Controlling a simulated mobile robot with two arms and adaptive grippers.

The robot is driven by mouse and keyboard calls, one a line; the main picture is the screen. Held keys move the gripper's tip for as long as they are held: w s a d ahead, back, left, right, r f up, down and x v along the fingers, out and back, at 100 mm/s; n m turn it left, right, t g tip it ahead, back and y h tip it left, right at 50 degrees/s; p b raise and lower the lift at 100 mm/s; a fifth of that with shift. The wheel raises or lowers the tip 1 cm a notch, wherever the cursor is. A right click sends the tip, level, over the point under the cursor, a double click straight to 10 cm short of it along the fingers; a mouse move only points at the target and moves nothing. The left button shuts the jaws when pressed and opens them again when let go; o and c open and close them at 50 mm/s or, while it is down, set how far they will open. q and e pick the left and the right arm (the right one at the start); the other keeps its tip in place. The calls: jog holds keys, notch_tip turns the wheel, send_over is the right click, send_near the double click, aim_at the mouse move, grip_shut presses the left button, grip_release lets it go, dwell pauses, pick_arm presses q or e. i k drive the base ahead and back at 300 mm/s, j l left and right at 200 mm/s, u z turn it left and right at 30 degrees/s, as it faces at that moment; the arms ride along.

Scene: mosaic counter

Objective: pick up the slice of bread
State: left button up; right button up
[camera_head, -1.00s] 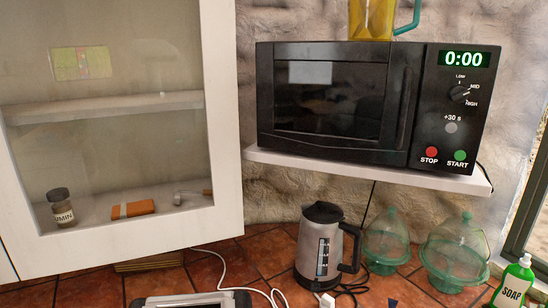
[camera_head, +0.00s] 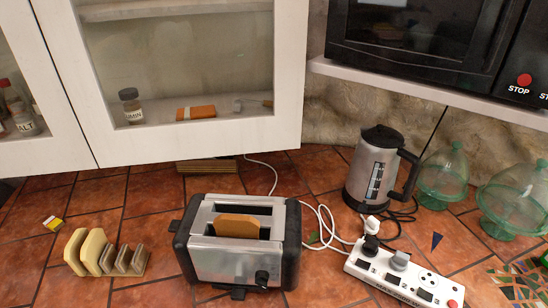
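A brown slice of bread (camera_head: 237,227) stands upright in a slot of the silver and black toaster (camera_head: 224,262), its top edge showing above the slot and its lower part hidden. Pale slices of bread (camera_head: 92,251) stand upright in the left part of a wooden rack (camera_head: 130,262) on the counter, left of the toaster. Neither of my grippers is in view.
A kettle (camera_head: 372,175) stands behind and right of the toaster. A white power strip (camera_head: 400,277) and cables lie in front of it. Glass domes (camera_head: 443,175) stand at right. Cabinets (camera_head: 290,100) and a microwave shelf (camera_head: 430,92) overhang the back. Open tile lies between rack and toaster.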

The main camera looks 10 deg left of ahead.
aim_at(225, 225)
jog(key=u, duration=1.75)
jog(key=k+z, duration=0.45)
